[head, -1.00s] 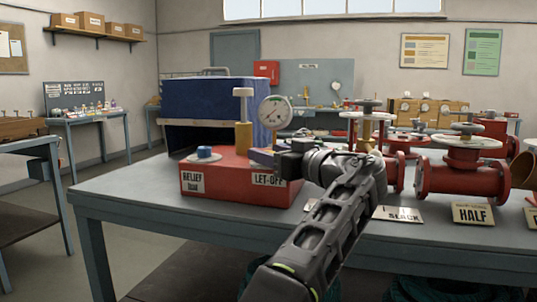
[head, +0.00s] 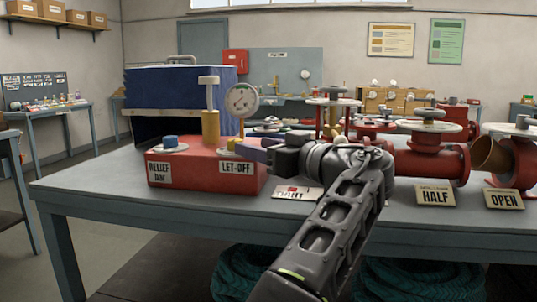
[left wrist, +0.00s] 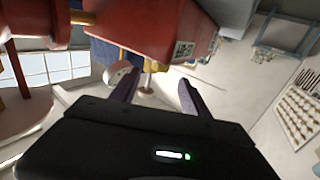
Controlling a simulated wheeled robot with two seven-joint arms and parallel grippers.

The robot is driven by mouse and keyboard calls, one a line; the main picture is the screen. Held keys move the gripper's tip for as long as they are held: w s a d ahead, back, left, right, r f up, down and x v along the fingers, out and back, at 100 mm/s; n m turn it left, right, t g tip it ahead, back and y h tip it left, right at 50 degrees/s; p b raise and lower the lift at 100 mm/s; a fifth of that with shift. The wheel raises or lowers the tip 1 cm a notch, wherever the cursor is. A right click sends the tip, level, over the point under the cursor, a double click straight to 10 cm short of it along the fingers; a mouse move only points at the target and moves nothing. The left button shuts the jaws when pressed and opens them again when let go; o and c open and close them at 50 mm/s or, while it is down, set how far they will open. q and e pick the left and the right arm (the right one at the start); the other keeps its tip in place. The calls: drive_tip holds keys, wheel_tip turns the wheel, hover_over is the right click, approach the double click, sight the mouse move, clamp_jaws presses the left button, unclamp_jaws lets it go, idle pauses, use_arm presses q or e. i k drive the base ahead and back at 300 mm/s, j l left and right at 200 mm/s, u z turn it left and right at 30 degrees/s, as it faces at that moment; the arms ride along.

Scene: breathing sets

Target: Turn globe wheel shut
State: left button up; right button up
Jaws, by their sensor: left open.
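Red valves with round handwheels stand in a row on the grey table. One valve (head: 440,160) with a cream wheel (head: 430,126) stands behind the HALF card (head: 436,197). Another tall wheel (head: 333,102) rises behind my left arm, its lower body partly hidden. I cannot tell which is the globe wheel. My left gripper (head: 256,150) is open beside the red LET-OFF box (head: 205,172), left of the valves, with no wheel between its fingers. In the left wrist view its fingers (left wrist: 158,95) are apart and empty. My right gripper is not in view.
The red box carries a gauge (head: 241,100), a yellow post (head: 210,125) and a blue knob (head: 170,141). A blue case (head: 180,88) stands behind it. An OPEN card (head: 505,199) lies at the right front edge. Teal rope coils (head: 405,280) lie under the table.

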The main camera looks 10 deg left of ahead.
sight(334, 91)
drive_tip(key=k, duration=1)
